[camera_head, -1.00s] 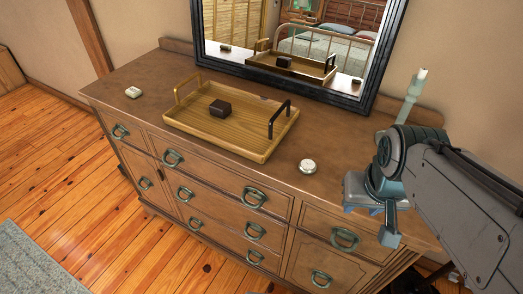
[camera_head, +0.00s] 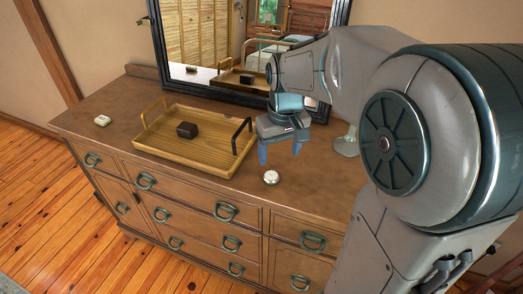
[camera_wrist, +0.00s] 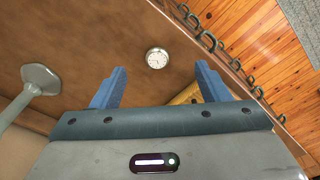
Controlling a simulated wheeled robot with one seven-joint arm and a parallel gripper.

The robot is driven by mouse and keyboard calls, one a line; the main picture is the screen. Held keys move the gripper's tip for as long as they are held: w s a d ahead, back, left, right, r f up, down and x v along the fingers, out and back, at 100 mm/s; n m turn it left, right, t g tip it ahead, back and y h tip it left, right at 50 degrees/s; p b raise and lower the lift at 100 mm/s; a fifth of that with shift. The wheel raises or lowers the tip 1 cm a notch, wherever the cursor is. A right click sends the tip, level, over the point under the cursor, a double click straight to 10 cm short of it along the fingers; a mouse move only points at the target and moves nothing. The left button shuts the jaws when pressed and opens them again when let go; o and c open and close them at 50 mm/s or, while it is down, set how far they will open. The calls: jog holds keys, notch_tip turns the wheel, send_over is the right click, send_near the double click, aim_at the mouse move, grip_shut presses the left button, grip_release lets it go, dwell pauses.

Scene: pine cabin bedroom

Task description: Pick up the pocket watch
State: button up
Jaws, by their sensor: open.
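The pocket watch (camera_head: 271,177) is a small round silver thing lying on the dresser top, right of the tray and near the front edge. In the wrist view the watch (camera_wrist: 157,58) shows a white dial, face up, beyond the fingertips and roughly between them. My gripper (camera_head: 280,153) is open and empty, fingers pointing down, above the dresser just behind the watch. Its two blue fingers (camera_wrist: 160,80) are well apart in the wrist view. Nothing touches the watch.
A wooden tray (camera_head: 206,168) with upright handles holds a dark brown block (camera_head: 187,130) left of my gripper. A small white object (camera_head: 102,120) lies at the dresser's left. A mirror (camera_head: 200,45) stands behind. A pale glass stand (camera_head: 347,144) is right of my gripper.

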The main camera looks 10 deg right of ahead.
jog(key=w+p, duration=0.1)
jog(key=w, duration=0.4)
jog(key=n, duration=0.1)
send_over(271, 175)
jog(key=shift+g, duration=0.4)
jog(key=f, duration=0.5)
jog(key=f+p, duration=0.1)
jog(key=f, duration=0.2)
jog(key=shift+s+d+f, duration=0.1)
jog(key=shift+s+f, duration=0.2)
jog(key=shift+s, duration=0.05)
jog(key=shift+w+f+p, duration=0.15)
jog(key=shift+f+p, duration=0.2)
jog(key=shift+f, duration=1.05)
jog(key=shift+w+f+p, duration=0.15)
jog(key=shift+f+p, duration=0.2)
jog(key=shift+f, duration=1.05)
jog(key=c, duration=1.1)
jog(key=shift+r, duration=0.2)
